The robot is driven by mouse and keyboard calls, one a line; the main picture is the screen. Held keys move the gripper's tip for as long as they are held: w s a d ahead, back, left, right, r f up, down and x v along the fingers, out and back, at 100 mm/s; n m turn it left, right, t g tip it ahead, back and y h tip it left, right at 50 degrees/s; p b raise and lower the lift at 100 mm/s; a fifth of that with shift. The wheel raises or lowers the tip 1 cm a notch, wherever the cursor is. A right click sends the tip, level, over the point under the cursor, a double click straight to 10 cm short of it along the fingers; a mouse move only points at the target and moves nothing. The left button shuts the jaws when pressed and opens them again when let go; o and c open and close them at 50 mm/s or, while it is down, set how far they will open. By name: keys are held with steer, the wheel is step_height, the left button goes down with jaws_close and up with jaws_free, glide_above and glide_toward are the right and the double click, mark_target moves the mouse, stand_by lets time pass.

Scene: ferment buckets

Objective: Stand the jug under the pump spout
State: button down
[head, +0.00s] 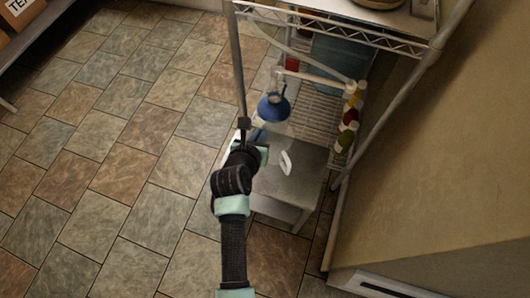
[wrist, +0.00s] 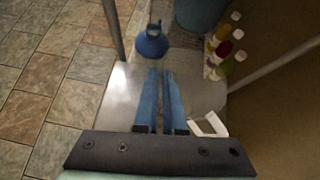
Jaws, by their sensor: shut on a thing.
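My gripper (head: 260,141) reaches over a grey stool in the head view. In the wrist view its two blue fingers (wrist: 160,100) lie close together with a thin gap, shut on what I take to be the jug. The jug's body is hard to make out. A white loop-shaped piece (wrist: 208,125), perhaps the jug's handle, shows right of the fingers; it also shows in the head view (head: 286,162). A rounded blue vessel top (head: 273,107) with a narrow neck stands just beyond the fingertips (wrist: 152,43). A pale tube (head: 312,78), possibly the pump spout, runs above and behind it.
The grey stool (head: 290,185) stands beneath my gripper. A wire rack (head: 330,30) with metal posts closes in both sides. Several coloured bottles (head: 347,130) line its right side, before a tan wall (head: 450,150). The tiled floor (head: 120,130) at left is clear.

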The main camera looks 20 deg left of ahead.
step_height(320, 180, down, 6)
steer(key=shift+b, duration=1.15)
steer(key=c, duration=1)
jaws_free()
steer(key=p+v, duration=0.4)
steer(key=v, duration=0.8)
steer(key=shift+r, duration=0.1)
